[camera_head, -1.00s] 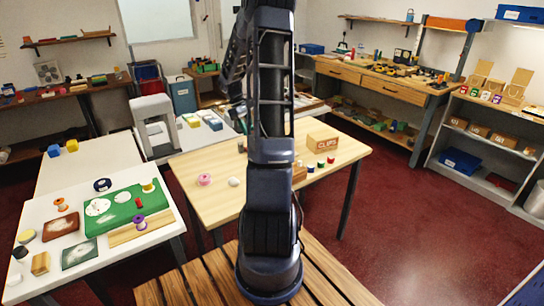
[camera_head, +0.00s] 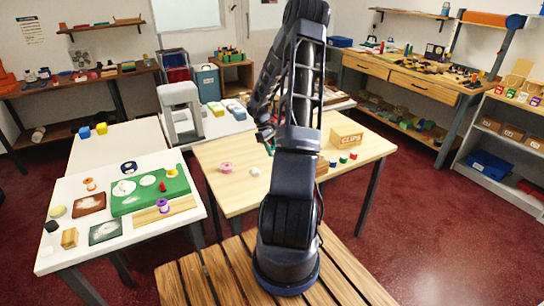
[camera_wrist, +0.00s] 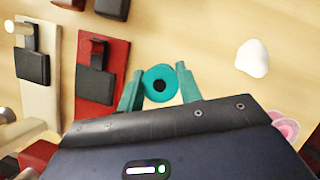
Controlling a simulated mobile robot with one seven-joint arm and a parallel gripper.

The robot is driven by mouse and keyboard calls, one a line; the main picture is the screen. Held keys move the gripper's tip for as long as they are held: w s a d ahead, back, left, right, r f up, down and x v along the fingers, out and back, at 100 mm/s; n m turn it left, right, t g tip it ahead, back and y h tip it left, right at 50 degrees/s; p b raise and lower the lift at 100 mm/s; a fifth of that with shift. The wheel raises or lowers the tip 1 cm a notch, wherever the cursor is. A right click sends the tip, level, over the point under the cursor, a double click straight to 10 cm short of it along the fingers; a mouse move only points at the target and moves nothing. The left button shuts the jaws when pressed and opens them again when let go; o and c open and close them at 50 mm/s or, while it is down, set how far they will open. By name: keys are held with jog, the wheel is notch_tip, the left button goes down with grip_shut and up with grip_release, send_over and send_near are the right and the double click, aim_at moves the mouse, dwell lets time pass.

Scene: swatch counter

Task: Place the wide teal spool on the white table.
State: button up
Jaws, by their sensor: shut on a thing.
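The teal spool (camera_wrist: 160,83) shows in the wrist view as a round disc with a dark centre hole. My gripper (camera_wrist: 158,84) is shut on it, with one finger at each side. In the head view my gripper (camera_head: 266,140) is over the light wood table, left of my arm, and a bit of the spool (camera_head: 270,149) shows below it. I cannot tell whether the spool touches the tabletop. The white table (camera_head: 60,258) stands at the left, apart from my gripper.
The white table holds a green mat (camera_head: 148,204), an orange spool (camera_head: 90,184), a purple spool (camera_head: 163,205) and several small items. The light wood table (camera_head: 235,195) holds a pink ring (camera_head: 226,167), a white lump (camera_head: 255,171) and a clips box (camera_head: 346,136).

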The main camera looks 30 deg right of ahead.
jog(key=shift+f, duration=1.9)
jog(key=shift+f, duration=0.1)
jog(key=o, duration=1)
jog(key=shift+c, duration=0.2)
